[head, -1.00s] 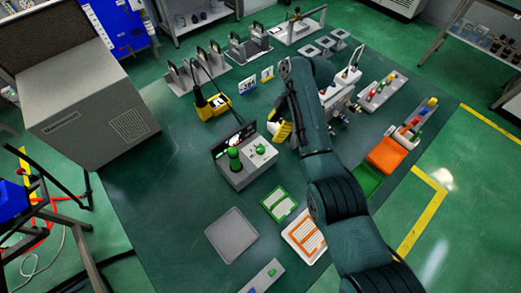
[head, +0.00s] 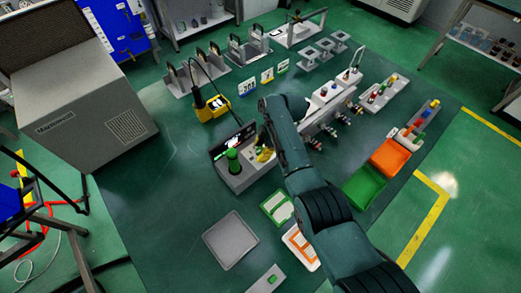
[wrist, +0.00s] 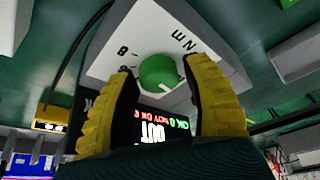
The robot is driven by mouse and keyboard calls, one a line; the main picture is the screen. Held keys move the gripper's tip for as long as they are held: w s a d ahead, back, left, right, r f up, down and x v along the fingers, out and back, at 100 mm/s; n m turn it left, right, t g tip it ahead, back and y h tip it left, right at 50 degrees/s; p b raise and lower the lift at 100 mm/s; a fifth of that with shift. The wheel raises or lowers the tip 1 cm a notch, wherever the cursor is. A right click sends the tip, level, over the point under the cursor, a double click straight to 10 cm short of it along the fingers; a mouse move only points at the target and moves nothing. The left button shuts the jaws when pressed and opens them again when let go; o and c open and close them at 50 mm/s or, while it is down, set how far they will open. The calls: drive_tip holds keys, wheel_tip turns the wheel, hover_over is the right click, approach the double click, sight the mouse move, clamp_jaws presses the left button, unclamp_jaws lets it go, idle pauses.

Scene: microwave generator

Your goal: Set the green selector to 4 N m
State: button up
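The green selector (wrist: 160,73) is a round knob with a pale mark toward its lower right, on a pale panel (wrist: 140,35) printed with "N m" and digits. A lit display (wrist: 160,130) reads "OUT" beside it, with green and red text partly hidden. My gripper (wrist: 160,65) is open, its yellow fingers on either side of the knob; I cannot tell whether they touch it. In the head view, my gripper (head: 264,153) is over the right part of the grey control box (head: 243,180) and hides the selector there. A tall green knob (head: 233,160) stands on its left part.
A grey plate (head: 230,239), a green-framed card (head: 277,208) and an orange-marked card (head: 301,246) lie in front. A yellow tool base (head: 212,108) stands behind. Green (head: 364,186) and orange (head: 390,157) trays are at right.

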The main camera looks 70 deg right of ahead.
clamp_jaws()
drive_tip(key=shift+m+p, duration=0.3)
drive_tip(key=shift+p, duration=0.2)
drive_tip(key=m+p, duration=0.1)
drive_tip(key=m+h+p, duration=0.1)
drive_tip(key=p, duration=0.1)
drive_tip(key=shift+s+a+r+m, duration=0.1)
drive_tip(key=shift+r+m, duration=0.05)
drive_tip(key=shift+m, duration=0.25)
drive_tip(key=m+h+p, duration=0.2)
drive_tip(key=m+p, duration=0.1)
drive_tip(key=m, duration=0.1)
drive_tip(key=shift+t, duration=0.3)
drive_tip(key=m, duration=0.1)
drive_tip(key=m+p, duration=0.1)
drive_tip(key=m+h, duration=0.1)
drive_tip(key=m, duration=0.1)
drive_tip(key=shift+f, duration=0.25)
drive_tip(key=m+g+h, duration=0.1)
drive_tip(key=m, duration=0.3)
drive_tip(key=shift+f+p, duration=0.1)
drive_tip(key=shift+p, duration=0.25)
drive_tip(key=shift+m+g+h, duration=0.3)
